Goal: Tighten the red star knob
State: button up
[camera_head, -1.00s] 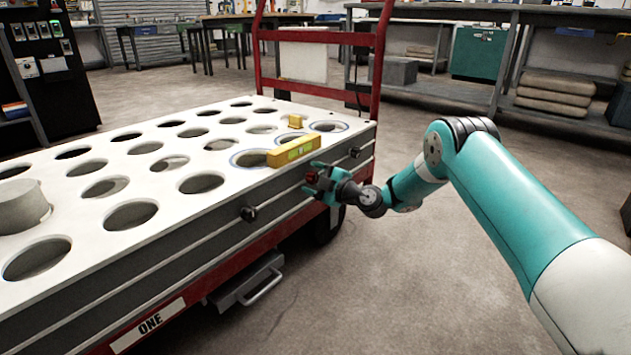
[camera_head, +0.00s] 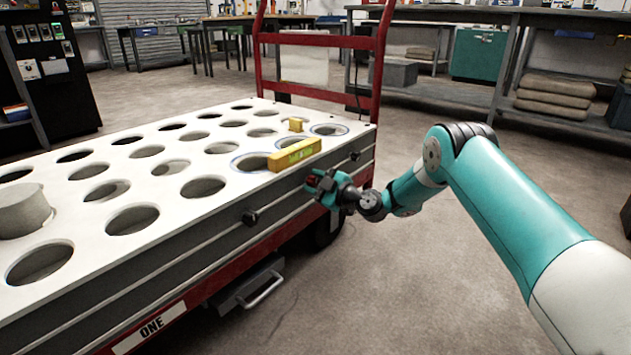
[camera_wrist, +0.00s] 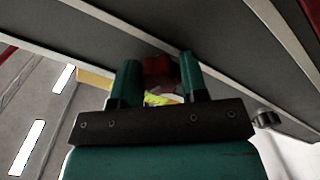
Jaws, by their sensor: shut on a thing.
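The red star knob (camera_head: 312,181) sits at the grey side of the cart, below the yellow level. In the wrist view the red knob (camera_wrist: 158,70) shows between the two teal fingers, partly hidden by them. My gripper (camera_head: 316,184) is shut on the knob, with a finger on either side of it. In the wrist view my gripper (camera_wrist: 160,72) reaches up to the cart's side rail. The knob's shaft and its seat are hidden.
The cart's white top (camera_head: 110,172) has several round holes. A yellow level (camera_head: 294,154) and a small yellow block (camera_head: 296,124) lie on it. Black knobs (camera_head: 250,217) (camera_head: 355,155) stick out of the side. Open floor lies to the right.

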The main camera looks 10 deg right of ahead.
jog(key=m, duration=0.2)
jog(key=m+p, duration=0.1)
jog(key=m, duration=0.1)
jog(key=shift+d+r+m+p, duration=0.15)
jog(key=shift+m+p, duration=0.15)
jog(key=shift+m, duration=0.1)
jog(key=m+p, duration=0.1)
jog(key=m, duration=0.2)
jog(key=shift+m, duration=0.3)
jog(key=m+p, duration=0.1)
jog(key=m, duration=0.3)
jog(key=shift+m+p, duration=0.3)
jog(key=shift+p, duration=0.05)
jog(key=m+p, duration=0.1)
jog(key=m, duration=0.3)
jog(key=shift+m, duration=0.3)
jog(key=m+p, duration=0.1)
jog(key=m, duration=0.3)
jog(key=shift+w+d, duration=0.1)
jog(key=m, duration=0.7)
jog(key=shift+m+p, duration=0.3)
jog(key=shift+p, duration=0.1)
jog(key=shift+m, duration=1.9)
